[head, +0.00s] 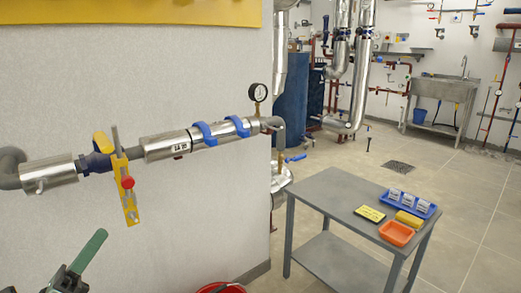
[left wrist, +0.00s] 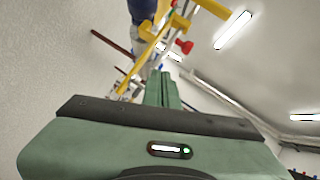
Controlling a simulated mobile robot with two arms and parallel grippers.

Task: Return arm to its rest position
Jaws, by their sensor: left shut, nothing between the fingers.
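My left gripper (head: 98,237) is low at the left edge of the head view, its green fingers pointing up and to the right. It is shut and empty, apart from the pipe and below the valve. In the left wrist view its closed fingers (left wrist: 160,88) stand in the middle, above the green gripper body. Beyond them hangs a yellow bar with a red knob (left wrist: 184,46). In the head view this yellow bar (head: 129,200) hangs at the blue valve (head: 97,163) on the wall pipe. My right gripper is not in view.
The insulated pipe (head: 165,147) with blue clamps and a gauge (head: 258,92) runs along the wall. A red bucket (head: 222,288) is at the bottom edge. A grey table (head: 335,193) holds a blue tray (head: 421,210) and an orange tray (head: 397,233).

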